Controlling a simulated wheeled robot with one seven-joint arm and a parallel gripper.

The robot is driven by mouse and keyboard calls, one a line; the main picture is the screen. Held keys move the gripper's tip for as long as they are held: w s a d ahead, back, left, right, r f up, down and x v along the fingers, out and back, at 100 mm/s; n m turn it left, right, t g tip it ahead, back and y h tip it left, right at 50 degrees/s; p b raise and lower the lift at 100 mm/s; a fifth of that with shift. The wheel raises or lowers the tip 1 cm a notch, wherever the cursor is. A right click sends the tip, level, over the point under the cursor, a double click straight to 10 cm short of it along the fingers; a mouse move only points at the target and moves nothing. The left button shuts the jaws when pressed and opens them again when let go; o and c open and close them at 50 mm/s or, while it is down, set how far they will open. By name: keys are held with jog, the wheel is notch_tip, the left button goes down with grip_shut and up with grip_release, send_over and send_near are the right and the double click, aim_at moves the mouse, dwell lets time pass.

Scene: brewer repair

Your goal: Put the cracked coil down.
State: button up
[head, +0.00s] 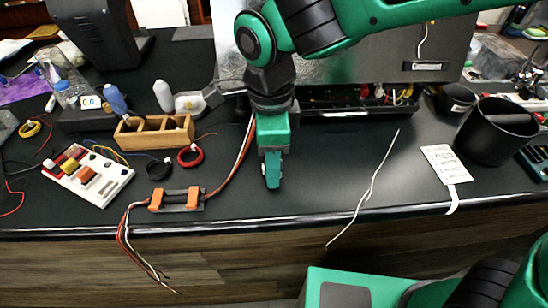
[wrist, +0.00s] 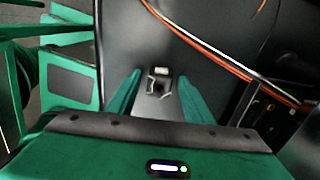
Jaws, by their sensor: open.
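My gripper (head: 272,182) points down over the dark countertop, near its front edge. In the wrist view my gripper (wrist: 160,78) has its two green fingers apart. A small dark part with a pale block and light wire-like sides, which looks like the cracked coil (wrist: 161,72), shows in the gap between the fingers. It appears to rest on the countertop, with space between it and each finger. I cannot make out a crack. In the head view the part is hidden by my gripper.
An orange-ended holder (head: 178,199) with loose wires lies left of my gripper. A white cable (head: 368,190), a tag (head: 444,163) and a black cup (head: 496,132) are right.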

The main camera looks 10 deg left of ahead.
notch_tip(320, 180, up, 12)
dwell(0.4)
jog(key=shift+f, duration=0.1)
jog(key=w+d+f+n, duration=0.1)
jog(key=w+d, duration=0.2)
jog(key=d, duration=0.4)
jog(key=w+d+f+n, duration=0.1)
jog(key=w+d, duration=0.3)
jog(key=d, duration=0.3)
jog(key=s+d+f+n, duration=0.1)
jog(key=d, duration=0.7)
jog(key=s+d+f+n, duration=0.1)
jog(key=s+d+f, duration=0.1)
jog(key=d, duration=0.7)
jog(key=s+d+f+n, duration=0.1)
jog(key=s+d+n, duration=0.1)
jog(key=d, duration=0.7)
jog(key=shift+f, duration=0.3)
jog(key=s+d+f+n, duration=0.2)
jog(key=s+d+f, duration=0.1)
jog(key=s+d, duration=0.4)
jog(key=shift+s+d+f+n, duration=0.2)
jog(key=shift+s+f+n, duration=0.2)
jog(key=shift+s, duration=0.55)
